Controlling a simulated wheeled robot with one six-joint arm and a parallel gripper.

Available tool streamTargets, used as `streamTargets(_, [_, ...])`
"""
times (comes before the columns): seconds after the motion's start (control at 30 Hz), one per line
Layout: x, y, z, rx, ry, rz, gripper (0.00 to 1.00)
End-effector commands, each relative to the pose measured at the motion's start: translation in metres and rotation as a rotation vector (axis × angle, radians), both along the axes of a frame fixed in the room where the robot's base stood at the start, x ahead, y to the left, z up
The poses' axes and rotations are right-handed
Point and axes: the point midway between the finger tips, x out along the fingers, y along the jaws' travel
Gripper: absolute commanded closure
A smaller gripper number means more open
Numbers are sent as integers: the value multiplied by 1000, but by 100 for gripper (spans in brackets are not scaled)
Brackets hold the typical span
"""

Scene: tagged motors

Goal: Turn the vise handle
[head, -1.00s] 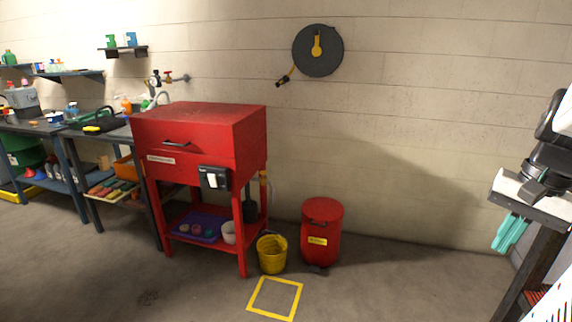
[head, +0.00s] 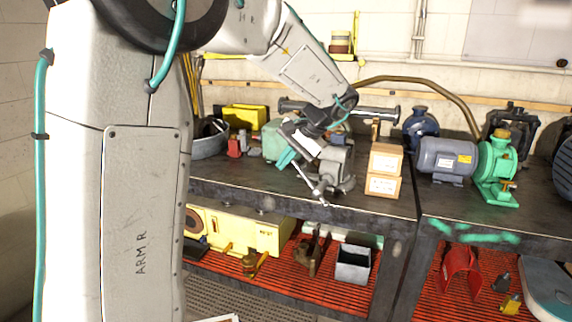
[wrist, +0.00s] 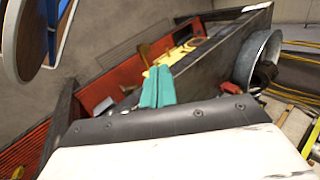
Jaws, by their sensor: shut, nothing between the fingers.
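A grey bench vise (head: 338,166) stands near the front edge of the dark workbench (head: 240,190) in the head view. Its thin silver handle (head: 306,178) slants down toward the bench edge on the vise's near left side. My gripper (head: 286,159), with teal fingers, is just left of the vise, close to the handle's upper end. I cannot tell if the two touch. My gripper also shows in the wrist view (wrist: 158,87), its fingers together and empty. The vise and handle are not clearly visible in the wrist view.
Wooden boxes (head: 385,170) stand right of the vise, with a grey motor (head: 446,160) and green pump (head: 497,170) beyond. A green object sits behind my fingers. A round metal tub (head: 209,140) is at the left. Below is a red slatted shelf (head: 310,282).

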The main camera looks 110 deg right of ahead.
Motion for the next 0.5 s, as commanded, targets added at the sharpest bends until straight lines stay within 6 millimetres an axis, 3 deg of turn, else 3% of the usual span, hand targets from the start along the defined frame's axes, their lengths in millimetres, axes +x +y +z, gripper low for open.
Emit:
streamTargets(0.03, [-36,7,1,-34,-13,-63,100])
streamTargets(0.1, [-74,14,6,-90,-21,-119,100])
streamTargets(0.23, [-125,21,21,-199,-18,-175,100])
streamTargets(0.3, [-140,19,32,-262,-5,-174,100])
streamTargets(0.5, [-135,4,31,-301,5,-145,100])
